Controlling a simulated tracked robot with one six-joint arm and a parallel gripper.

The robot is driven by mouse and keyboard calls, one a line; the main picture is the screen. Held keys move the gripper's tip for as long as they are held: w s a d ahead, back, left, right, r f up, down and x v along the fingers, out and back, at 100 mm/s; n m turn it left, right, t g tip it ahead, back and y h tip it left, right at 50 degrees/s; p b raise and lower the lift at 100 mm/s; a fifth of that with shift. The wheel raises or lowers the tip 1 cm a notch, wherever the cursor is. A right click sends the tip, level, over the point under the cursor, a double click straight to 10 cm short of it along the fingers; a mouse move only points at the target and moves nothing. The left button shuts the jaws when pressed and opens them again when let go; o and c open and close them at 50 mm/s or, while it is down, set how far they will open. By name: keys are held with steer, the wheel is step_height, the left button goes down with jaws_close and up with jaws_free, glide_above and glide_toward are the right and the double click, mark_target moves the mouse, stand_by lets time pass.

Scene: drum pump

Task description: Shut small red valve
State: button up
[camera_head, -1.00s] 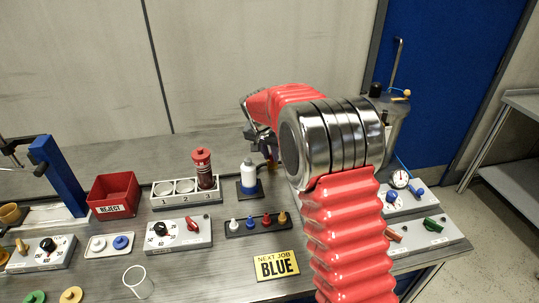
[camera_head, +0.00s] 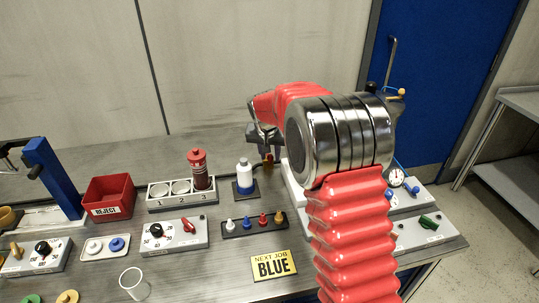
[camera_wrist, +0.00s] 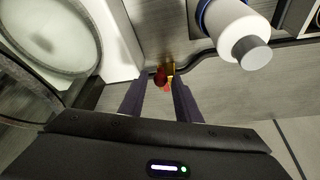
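A small red valve handle (camera_wrist: 161,76) on a yellow, brass-coloured fitting shows in the wrist view, on a dark hose along the bench. In the head view the fitting (camera_head: 268,160) shows just below my gripper (camera_head: 265,143), partly hidden by it. In the wrist view my gripper (camera_wrist: 161,88) is open, its two dark fingers pointing at the valve. The red handle lies between the fingertip lines, a little beyond or level with the tips. I cannot tell whether a finger touches it, nor which way the handle is turned.
A white bottle with a blue band (camera_head: 245,177) stands close to the fitting; it also shows in the wrist view (camera_wrist: 238,35). The numbered rack with a red canister (camera_head: 200,170) is further left. My arm hides part of the right-hand panels (camera_head: 425,232).

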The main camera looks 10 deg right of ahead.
steer(key=shift+o, duration=0.6)
steer(key=shift+r, duration=0.1)
steer(key=v, duration=1.3)
steer(key=shift+s+r, duration=0.15)
steer(key=shift+s, duration=0.1)
steer(key=shift+a, duration=0.1)
